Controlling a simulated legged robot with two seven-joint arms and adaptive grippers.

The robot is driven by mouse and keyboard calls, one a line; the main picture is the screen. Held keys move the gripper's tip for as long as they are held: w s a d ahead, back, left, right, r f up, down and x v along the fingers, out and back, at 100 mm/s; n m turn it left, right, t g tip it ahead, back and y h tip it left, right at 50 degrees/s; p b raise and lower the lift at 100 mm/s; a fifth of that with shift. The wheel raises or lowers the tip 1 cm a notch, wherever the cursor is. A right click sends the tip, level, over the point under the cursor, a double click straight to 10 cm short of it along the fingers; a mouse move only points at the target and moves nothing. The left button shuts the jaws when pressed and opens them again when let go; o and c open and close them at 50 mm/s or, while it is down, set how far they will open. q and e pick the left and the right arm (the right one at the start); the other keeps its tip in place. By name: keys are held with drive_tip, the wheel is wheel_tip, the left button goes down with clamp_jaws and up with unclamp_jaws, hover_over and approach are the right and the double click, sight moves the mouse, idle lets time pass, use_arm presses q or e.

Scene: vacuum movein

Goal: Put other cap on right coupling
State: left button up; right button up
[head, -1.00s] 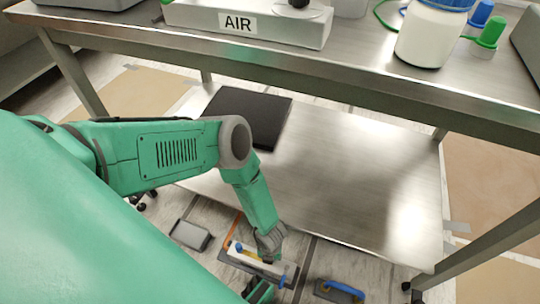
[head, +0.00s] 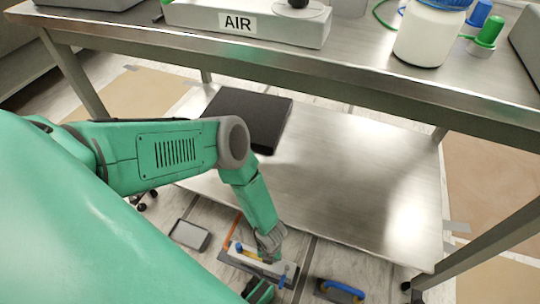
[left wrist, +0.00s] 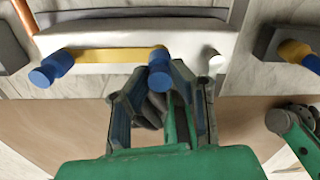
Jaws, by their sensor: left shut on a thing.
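The white and grey unit (head: 262,264) lies low on the floor by the bench's lower shelf; its white block fills the top of the left wrist view (left wrist: 120,60). A blue cap (left wrist: 50,70) sits at the block's left end, at one end of a yellow strap (left wrist: 108,55). The other blue cap (left wrist: 159,72) is at the strap's right end, between the fingers of my left gripper (left wrist: 172,80), which is shut on it. A bare white stub, the right coupling (left wrist: 216,64), shows just right of the fingers, apart from this cap.
A grey block with a blue-and-yellow handle (head: 340,291) stands right of the unit, a grey tray (head: 189,234) left of it. The steel lower shelf (head: 340,190) carries a black slab (head: 250,118).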

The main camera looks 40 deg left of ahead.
use_arm(q)
drive_tip(key=shift+s+a+f, duration=0.15)
drive_tip(key=shift+a+f, duration=0.05)
drive_tip(key=shift+f, duration=0.05)
drive_tip(key=o, duration=1.3)
drive_tip(key=shift+a, duration=0.1)
drive_tip(key=shift+r, duration=0.15)
